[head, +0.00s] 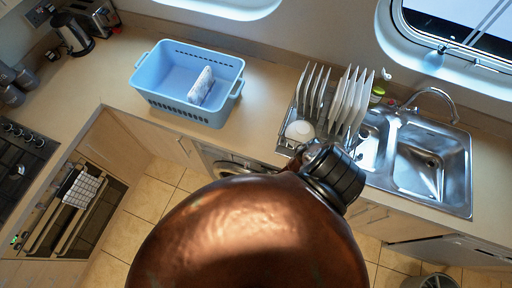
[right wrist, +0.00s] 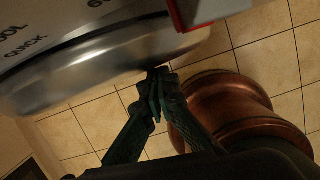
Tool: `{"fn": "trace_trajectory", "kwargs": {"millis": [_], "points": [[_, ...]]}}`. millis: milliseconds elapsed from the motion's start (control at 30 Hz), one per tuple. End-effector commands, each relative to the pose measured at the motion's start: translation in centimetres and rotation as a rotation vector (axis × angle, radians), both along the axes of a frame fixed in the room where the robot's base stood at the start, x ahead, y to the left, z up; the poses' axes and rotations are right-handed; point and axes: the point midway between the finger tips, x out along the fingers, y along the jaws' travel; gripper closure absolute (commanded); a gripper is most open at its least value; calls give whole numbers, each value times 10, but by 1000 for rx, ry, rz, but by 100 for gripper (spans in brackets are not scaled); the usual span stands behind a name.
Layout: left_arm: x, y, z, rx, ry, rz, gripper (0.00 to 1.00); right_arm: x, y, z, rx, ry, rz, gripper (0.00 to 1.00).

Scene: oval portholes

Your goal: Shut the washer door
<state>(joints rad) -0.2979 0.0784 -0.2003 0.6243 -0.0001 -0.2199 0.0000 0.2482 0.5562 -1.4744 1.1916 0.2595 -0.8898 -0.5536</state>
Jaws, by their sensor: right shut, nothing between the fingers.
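The washer (head: 232,166) stands under the counter in the head view, mostly hidden behind my copper-coloured arm. A rounded metallic part of it shows there, but I cannot tell how far its door is open. In the right wrist view, a large curved silvery part (right wrist: 110,65) fills the upper left, below lettering that includes "QUICK". I cannot tell whether this part is the door. My right gripper (right wrist: 160,72) is shut and empty, its fingertips close to the lower edge of that part; contact is unclear. My left gripper is not in view.
A blue basket (head: 185,113) sits on the counter (head: 110,75). A rack of plates (head: 345,103) stands beside the steel sink (head: 430,160). Tiled floor (head: 150,190) shows around my arm.

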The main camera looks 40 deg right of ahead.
Motion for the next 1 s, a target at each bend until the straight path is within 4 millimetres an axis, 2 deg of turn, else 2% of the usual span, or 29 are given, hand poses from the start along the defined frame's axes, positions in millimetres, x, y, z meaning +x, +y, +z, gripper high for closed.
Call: {"fn": "trace_trajectory", "kwargs": {"millis": [33, 333, 467, 633, 1000], "points": [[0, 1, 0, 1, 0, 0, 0, 1, -12, 1, -20, -1, -5, 100], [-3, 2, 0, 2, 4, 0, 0, 1, -14, 1, -27, -1, -8, 100], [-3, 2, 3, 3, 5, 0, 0, -3, -2, 1, -22, 0, -8, 100], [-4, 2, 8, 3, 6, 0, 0, -15, 32, 1, -7, 0, -10, 100], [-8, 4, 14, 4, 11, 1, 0, -20, 50, 68, -2, -2, -4, 100]]}}
